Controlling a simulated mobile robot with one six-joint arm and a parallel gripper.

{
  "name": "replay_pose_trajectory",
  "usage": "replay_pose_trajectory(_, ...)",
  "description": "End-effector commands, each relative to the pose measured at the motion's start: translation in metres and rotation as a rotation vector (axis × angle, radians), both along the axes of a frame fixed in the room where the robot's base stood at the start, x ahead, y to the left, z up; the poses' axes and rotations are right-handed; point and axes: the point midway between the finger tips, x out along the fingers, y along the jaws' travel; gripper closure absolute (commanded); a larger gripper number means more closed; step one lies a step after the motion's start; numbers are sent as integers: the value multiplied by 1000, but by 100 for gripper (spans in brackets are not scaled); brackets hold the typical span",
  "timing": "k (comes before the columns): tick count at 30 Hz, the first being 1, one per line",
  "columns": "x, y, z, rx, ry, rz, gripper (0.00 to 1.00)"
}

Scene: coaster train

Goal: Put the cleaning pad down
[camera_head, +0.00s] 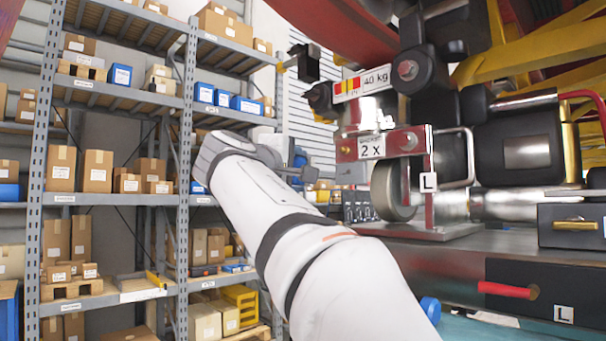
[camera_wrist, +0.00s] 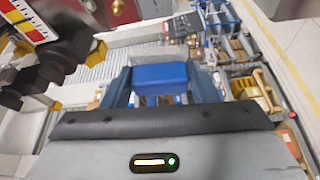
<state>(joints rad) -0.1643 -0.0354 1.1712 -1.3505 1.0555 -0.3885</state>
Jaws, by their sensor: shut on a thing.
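The cleaning pad (camera_wrist: 160,77) is a blue block in the wrist view, between the two dark blue-grey fingers of my gripper (camera_wrist: 162,86). My gripper is shut on it. The pad appears to be held up in the air, with shelving and floor far behind it. In the head view my white arm reaches up and away, and my gripper (camera_head: 300,172) is small at its far end, left of the coaster wheel assembly (camera_head: 395,165). The pad cannot be made out clearly there.
A grey shelf rack (camera_head: 185,150) with cardboard boxes and blue bins stands at the left. A dark workbench top (camera_head: 470,250) lies at the right under the wheel assembly. A red-handled drawer (camera_head: 505,290) is in its front. Dark machine parts (camera_wrist: 45,65) are close at the wrist view's left.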

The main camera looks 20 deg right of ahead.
Motion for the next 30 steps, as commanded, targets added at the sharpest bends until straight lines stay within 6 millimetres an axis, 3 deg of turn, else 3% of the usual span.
replay_pose_trajectory(24, 0, 1, 0, 0, 0, 0, 83)
replay_pose_trajectory(28, 20, 1, -28, -2, 9, -31, 83)
replay_pose_trajectory(30, 35, 1, -52, -3, 12, -59, 83)
